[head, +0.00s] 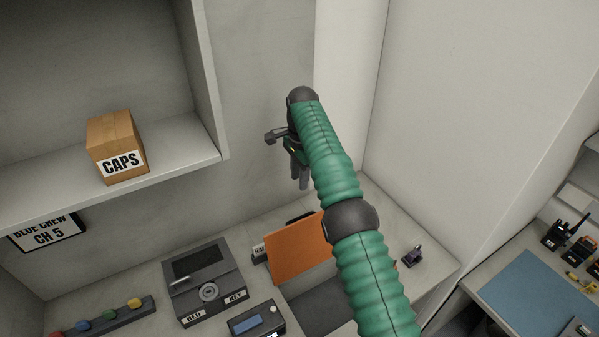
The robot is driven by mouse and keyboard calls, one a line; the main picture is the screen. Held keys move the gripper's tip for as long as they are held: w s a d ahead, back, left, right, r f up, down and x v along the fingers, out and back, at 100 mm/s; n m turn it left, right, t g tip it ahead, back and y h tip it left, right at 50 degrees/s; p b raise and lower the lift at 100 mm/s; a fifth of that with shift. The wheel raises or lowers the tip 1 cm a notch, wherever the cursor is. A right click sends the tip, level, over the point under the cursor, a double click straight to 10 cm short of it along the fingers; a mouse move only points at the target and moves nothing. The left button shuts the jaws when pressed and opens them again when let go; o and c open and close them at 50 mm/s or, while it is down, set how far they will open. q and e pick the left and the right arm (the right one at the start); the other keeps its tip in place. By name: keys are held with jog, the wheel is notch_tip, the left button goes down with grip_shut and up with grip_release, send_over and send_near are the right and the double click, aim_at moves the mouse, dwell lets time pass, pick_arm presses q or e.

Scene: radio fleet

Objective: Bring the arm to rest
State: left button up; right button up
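My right arm, in a ribbed green sleeve with dark joints, rises from the bottom right to the middle of the head view. Its dark gripper (299,178) hangs at the far end, partly hidden behind the sleeve, above the back of the counter. Its fingers point down and are small. I cannot tell whether they are apart, and I see nothing held in them. My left gripper is not in view.
A CAPS box (118,146) sits on the shelf (190,140) at left. On the counter stand a grey device (205,280), a small display unit (257,319), an orange panel (297,250) and a rack of coloured knobs (105,318). Radios (575,245) and a blue mat (530,290) lie right.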

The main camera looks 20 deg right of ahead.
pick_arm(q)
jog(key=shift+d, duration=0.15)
pick_arm(e)
jog(key=shift+d, duration=0.15)
